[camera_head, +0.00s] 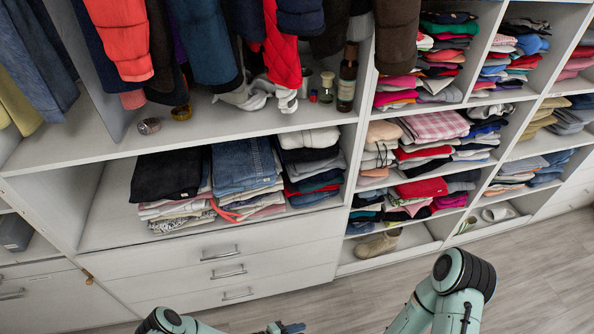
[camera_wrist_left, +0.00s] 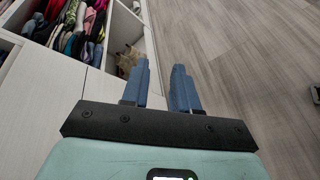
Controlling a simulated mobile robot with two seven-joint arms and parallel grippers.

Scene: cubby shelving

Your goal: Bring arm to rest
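My left arm (camera_head: 172,322) shows at the bottom of the head view, low in front of the white drawers. Its left gripper (camera_head: 288,328) is partly cut off by the bottom edge. In the left wrist view the two blue fingers of the left gripper (camera_wrist_left: 161,68) stand apart with nothing between them. The floor shows past the fingers. My right arm (camera_head: 450,290) is bent at the lower right of the head view. The right gripper is out of the picture.
White cubby shelving (camera_head: 245,122) fills the back, with hanging clothes above and folded jeans (camera_head: 242,165) below. Drawers (camera_head: 225,265) stand under them. Cubbies of folded clothes are on the right, with a beige boot (camera_head: 378,244) in a low one. The wooden floor (camera_head: 540,270) is clear.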

